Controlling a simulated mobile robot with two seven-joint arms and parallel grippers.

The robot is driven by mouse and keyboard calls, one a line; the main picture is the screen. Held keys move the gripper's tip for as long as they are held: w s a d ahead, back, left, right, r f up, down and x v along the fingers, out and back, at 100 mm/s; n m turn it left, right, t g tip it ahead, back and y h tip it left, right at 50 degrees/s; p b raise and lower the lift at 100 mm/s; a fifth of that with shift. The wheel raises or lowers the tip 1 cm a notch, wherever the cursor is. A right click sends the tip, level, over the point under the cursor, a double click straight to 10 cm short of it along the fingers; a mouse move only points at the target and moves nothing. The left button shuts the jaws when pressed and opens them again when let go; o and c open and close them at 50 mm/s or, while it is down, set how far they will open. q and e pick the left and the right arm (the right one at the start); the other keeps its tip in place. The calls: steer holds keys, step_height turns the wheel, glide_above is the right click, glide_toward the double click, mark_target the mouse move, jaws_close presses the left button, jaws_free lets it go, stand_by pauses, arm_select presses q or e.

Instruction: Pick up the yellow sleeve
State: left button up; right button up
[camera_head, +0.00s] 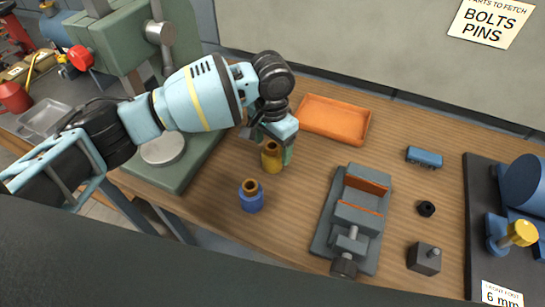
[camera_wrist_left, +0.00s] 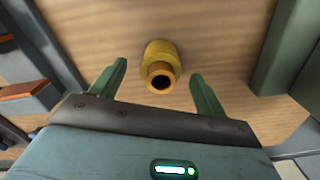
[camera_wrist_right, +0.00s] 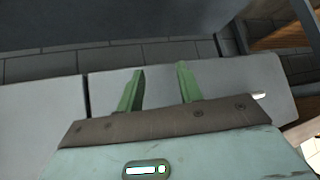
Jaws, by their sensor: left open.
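The yellow sleeve (camera_head: 271,160) stands upright on the wooden bench in the head view, with a copper-coloured inner ring at its top. In the left wrist view the yellow sleeve (camera_wrist_left: 160,62) lies ahead of and between the two green fingers. My left gripper (camera_head: 283,150) is above and close around the sleeve, partly hiding it in the head view. The left wrist view shows the left gripper (camera_wrist_left: 160,85) open, with a gap on each side of the sleeve. My right gripper (camera_wrist_right: 158,80) shows only in its own wrist view, its fingers apart with nothing between them.
A blue sleeve (camera_head: 251,198) stands just front-left of the yellow one. An orange tray (camera_head: 335,119) lies behind, a grey vise (camera_head: 351,218) to the right. The green drill press base (camera_head: 175,175) is at left. Small parts sit farther right, including a blue block (camera_head: 425,157).

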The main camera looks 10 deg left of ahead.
mark_target(272, 155)
arm_select(q)
steer(key=f, duration=0.4)
steer(key=shift+w+f, duration=0.2)
steer(key=shift+f, duration=0.2)
steer(key=c, duration=1.6)
steer(key=shift+r, duration=0.7)
jaws_close()
step_height(272, 155, up, 9)
steer(key=shift+f, duration=0.1)
